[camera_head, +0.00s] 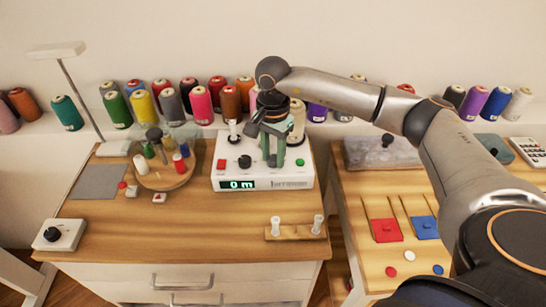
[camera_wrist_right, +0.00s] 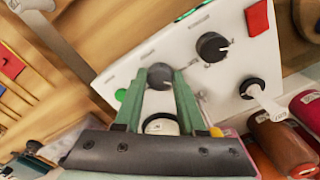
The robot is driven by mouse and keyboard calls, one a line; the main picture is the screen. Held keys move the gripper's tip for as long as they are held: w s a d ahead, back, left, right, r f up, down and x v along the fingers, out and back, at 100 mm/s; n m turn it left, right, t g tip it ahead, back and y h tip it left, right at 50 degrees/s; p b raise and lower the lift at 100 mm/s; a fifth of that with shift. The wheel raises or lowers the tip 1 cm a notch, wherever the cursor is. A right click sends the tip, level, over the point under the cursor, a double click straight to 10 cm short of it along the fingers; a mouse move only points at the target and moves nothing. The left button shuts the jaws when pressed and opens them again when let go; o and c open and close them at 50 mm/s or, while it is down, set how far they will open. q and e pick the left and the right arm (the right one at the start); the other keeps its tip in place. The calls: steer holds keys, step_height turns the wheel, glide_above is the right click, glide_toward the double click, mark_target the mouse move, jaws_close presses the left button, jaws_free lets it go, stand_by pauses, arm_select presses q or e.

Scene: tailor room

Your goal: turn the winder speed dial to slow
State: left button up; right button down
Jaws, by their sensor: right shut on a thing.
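The winder (camera_head: 222,182) is a white box at the back of the left table, with a lit display reading "0 m". My right gripper (camera_head: 274,163) reaches down over its front panel. In the right wrist view, the green fingers of this gripper (camera_wrist_right: 160,78) are closed around a dark grey dial (camera_wrist_right: 160,76) on the panel, beside a green button (camera_wrist_right: 120,95). The held dial's pointer and the small labels cannot be read. My left gripper is not in view.
A red switch (camera_wrist_right: 257,17) and a spindle (camera_wrist_right: 252,88) are on the winder. Thread cones (camera_head: 202,105) line the back ledge. A round tray (camera_head: 165,182) of small spools stands left. A small dial box (camera_head: 60,233) sits front left.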

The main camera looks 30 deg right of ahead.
mark_target(273, 158)
steer(key=n+b, duration=0.1)
steer(key=n, duration=0.2)
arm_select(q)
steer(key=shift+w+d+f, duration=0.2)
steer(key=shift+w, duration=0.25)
arm_select(e)
steer(key=shift+n, duration=0.4)
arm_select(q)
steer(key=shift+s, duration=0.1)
arm_select(e)
steer(key=c, duration=0.5)
jaws_free()
steer(key=shift+r, duration=0.1)
step_height(273, 158, up, 12)
steer(key=shift+r, duration=0.2)
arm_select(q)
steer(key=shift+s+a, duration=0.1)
